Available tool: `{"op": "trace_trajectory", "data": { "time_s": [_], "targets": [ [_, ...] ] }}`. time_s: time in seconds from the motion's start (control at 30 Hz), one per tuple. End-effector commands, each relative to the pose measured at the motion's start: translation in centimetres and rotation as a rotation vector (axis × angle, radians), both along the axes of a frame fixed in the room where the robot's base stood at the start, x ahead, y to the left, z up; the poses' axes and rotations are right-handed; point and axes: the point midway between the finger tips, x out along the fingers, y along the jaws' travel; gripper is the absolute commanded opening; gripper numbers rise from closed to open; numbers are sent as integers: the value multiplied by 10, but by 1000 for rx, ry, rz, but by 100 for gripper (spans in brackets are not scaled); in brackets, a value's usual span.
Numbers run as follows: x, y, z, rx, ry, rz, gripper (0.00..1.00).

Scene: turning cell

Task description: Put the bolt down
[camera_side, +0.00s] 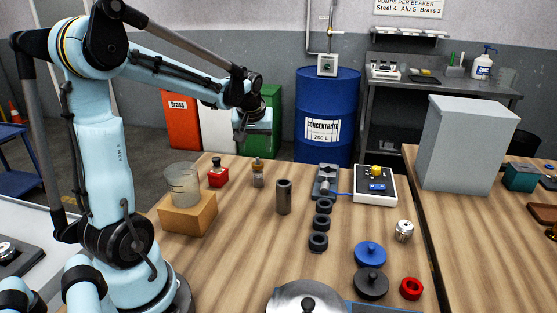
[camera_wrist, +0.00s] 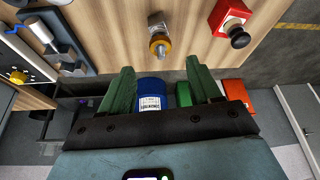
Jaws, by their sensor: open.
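My gripper (camera_side: 240,130) hangs above the back edge of the wooden bench. In the wrist view its two green fingers (camera_wrist: 160,68) are spread apart, with nothing between them. A small upright piece with a grey block-like part and an amber ring (camera_wrist: 159,44) stands on the bench, apart from the fingers; it also shows in the side view (camera_side: 258,174). I cannot tell for sure whether this piece is the bolt. No other plain bolt is clear in either view.
A red box with a black knob (camera_side: 217,174) stands beside the amber-ringed piece. A beaker (camera_side: 183,184) sits on a wooden block (camera_side: 188,216). A dark cylinder (camera_side: 284,197), several black rings (camera_side: 320,223) and a control box (camera_side: 375,186) are to the right.

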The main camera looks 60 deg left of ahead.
Motion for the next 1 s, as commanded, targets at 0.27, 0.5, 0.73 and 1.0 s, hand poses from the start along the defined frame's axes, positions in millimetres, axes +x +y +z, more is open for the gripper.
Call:
{"op": "trace_trajectory", "data": {
  "time_s": [0.27, 0.5, 0.73, 1.0],
  "targets": [
    [-2, -75, 18, 22, -45, -254, 63],
    [-26, -174, 24, 64, -125, -632, 63],
    [-53, -232, 14, 99, -192, -893, 63],
    [-62, -249, 9, 112, -217, -976, 63]
  ]
}}
